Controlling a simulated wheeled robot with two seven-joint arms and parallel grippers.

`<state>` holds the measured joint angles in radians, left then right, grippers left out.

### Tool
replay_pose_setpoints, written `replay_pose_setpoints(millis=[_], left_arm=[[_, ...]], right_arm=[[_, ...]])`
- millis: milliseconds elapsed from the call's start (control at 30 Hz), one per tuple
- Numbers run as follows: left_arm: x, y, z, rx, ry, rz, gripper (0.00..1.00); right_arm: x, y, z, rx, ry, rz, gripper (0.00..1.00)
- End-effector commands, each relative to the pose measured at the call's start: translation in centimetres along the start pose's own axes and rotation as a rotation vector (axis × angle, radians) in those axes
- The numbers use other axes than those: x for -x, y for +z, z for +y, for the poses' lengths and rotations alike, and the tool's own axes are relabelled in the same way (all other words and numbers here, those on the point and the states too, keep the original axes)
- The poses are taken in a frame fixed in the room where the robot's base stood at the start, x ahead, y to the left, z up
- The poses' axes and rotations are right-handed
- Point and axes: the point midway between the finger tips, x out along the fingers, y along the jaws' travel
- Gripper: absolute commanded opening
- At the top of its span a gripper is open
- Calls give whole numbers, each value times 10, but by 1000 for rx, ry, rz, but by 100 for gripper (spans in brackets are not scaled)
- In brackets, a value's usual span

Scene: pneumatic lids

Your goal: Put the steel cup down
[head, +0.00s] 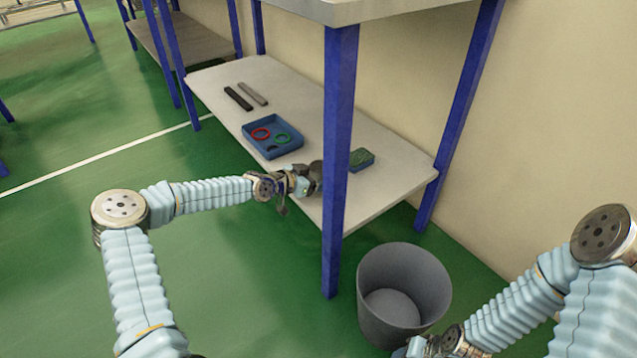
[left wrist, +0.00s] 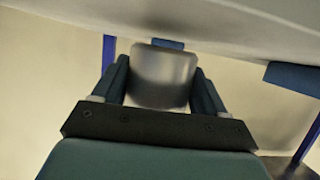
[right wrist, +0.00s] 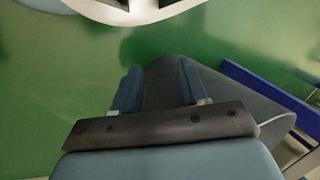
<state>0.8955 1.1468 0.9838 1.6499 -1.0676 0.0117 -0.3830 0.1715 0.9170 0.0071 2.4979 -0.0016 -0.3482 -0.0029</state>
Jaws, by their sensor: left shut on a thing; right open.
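The steel cup (left wrist: 163,75) is a smooth grey cup between the two fingers of my left gripper (left wrist: 163,88), which is shut on it. In the head view, my left gripper (head: 310,179) is at the front edge of the lower shelf (head: 390,185), just left of the blue post. The cup (head: 317,170) shows there only as a small dark grey shape, partly hidden by the gripper. I cannot tell whether it touches the shelf. My right gripper (right wrist: 158,92) is open and empty, low beside the grey bin.
A blue tray (head: 262,148) with a red and a green ring lies on the shelf. Dark (head: 238,98) and grey (head: 252,94) strips lie further back. A grey bin (head: 425,285) stands on the floor.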

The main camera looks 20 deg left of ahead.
Motion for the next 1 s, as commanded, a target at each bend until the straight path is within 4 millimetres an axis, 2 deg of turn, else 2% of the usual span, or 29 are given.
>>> replay_pose_setpoints(millis=[33, 100, 467, 500, 633, 1000], left_arm=[[-4, 9, 0, 3, 0, 0, 40], [-6, 14, 0, 2, -1, 2, 40], [-7, 18, 0, 1, -1, 1, 40], [-7, 17, 0, 1, 0, 1, 78], [-6, 16, 0, 1, 0, 1, 98], [-3, 12, 0, 1, -1, 0, 98]], right_arm=[[-2, 0, 0, 0, 0, 0, 43], [-2, 0, 0, 0, -1, -1, 43], [-7, 0, 2, 0, -1, -2, 43], [-5, 0, 1, 0, -1, -2, 43], [-5, 0, 1, 0, -1, -2, 43], [1, 0, 0, 0, 0, 0, 43]])
